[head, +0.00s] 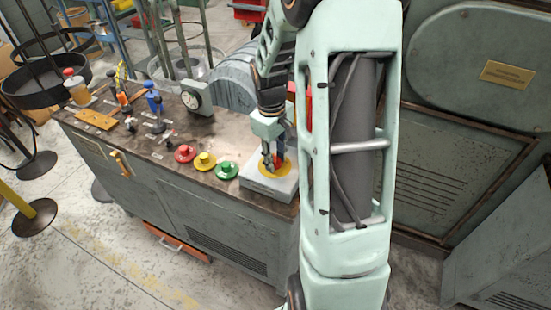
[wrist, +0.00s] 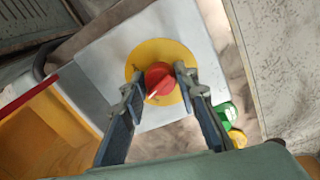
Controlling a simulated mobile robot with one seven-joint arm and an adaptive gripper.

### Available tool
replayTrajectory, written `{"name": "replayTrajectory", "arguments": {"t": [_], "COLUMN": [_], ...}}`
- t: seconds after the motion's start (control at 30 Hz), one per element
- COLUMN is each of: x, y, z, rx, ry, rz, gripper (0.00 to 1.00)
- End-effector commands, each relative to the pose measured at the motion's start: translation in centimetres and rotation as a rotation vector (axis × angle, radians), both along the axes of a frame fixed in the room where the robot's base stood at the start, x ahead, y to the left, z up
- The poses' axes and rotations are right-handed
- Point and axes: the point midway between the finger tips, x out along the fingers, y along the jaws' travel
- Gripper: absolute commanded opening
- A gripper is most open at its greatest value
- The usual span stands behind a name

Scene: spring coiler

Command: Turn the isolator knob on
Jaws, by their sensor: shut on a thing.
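The isolator knob (wrist: 158,77) is red with a pale pointer mark and sits on a round yellow plate (wrist: 152,52) on a grey box. In the wrist view my gripper (wrist: 156,82) has one finger on each side of the knob and is shut on it. In the head view my gripper (head: 270,160) points down over the yellow plate (head: 286,168) on the grey box (head: 258,183), at the bench's right end. The fingers hide most of the knob there. I cannot tell which marked position the pointer is at.
Red (head: 185,153), yellow (head: 205,160) and green (head: 227,170) buttons stand on the bench top left of the box. A round gauge (head: 192,100) and several levers are farther left. A large grey machine cabinet (head: 480,80) stands to the right.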

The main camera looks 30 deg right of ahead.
Motion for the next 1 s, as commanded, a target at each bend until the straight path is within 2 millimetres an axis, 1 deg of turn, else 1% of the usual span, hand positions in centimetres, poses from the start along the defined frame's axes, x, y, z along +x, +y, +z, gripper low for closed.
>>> {"name": "replayTrajectory", "arguments": {"t": [0.7,1.0], "x": [0.20,0.26], "y": [0.28,0.37], "z": [0.05,0.09], "rx": [-0.001,0.000], "ry": [-0.001,0.000], "rz": [-0.678,-0.929], "gripper": [0.04,0.04]}}
